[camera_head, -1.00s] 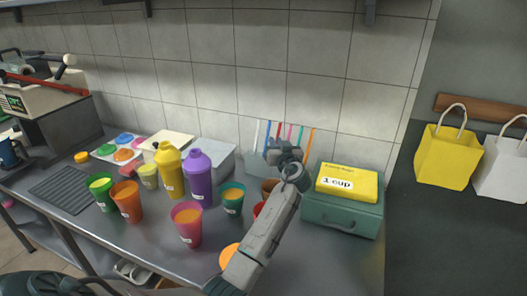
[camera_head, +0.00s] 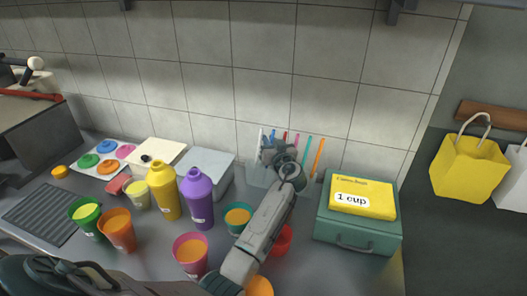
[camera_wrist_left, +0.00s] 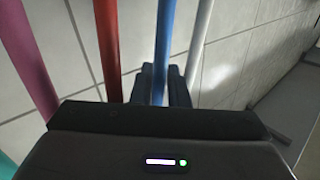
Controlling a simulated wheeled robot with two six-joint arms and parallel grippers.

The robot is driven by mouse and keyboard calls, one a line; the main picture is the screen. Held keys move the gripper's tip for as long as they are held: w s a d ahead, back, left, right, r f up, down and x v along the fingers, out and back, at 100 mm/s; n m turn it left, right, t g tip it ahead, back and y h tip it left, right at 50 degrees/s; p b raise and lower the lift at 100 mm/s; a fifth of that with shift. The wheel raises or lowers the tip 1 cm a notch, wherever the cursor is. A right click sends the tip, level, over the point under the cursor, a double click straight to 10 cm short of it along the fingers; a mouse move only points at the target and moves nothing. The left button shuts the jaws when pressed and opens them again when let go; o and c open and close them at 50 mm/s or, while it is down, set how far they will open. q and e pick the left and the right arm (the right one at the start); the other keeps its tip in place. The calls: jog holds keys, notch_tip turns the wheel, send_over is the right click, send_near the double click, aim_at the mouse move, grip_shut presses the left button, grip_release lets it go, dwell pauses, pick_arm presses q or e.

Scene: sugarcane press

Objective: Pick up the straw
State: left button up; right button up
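Several coloured straws, among them a blue straw (camera_head: 272,134), an orange straw (camera_head: 318,157) and a teal straw (camera_head: 306,150), stand in a clear holder (camera_head: 257,174) against the tiled wall. My left gripper (camera_head: 274,152) is at the straws, above the holder, and hides part of them. In the left wrist view its fingers (camera_wrist_left: 162,84) are close together around the blue straw (camera_wrist_left: 165,40). A white straw (camera_wrist_left: 201,42) stands just right of the fingers, and a red straw (camera_wrist_left: 108,50) and a magenta straw (camera_wrist_left: 28,58) stand to the left. My right gripper is out of view.
A green case (camera_head: 358,234) with a yellow box (camera_head: 365,196) on it stands right of the holder.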

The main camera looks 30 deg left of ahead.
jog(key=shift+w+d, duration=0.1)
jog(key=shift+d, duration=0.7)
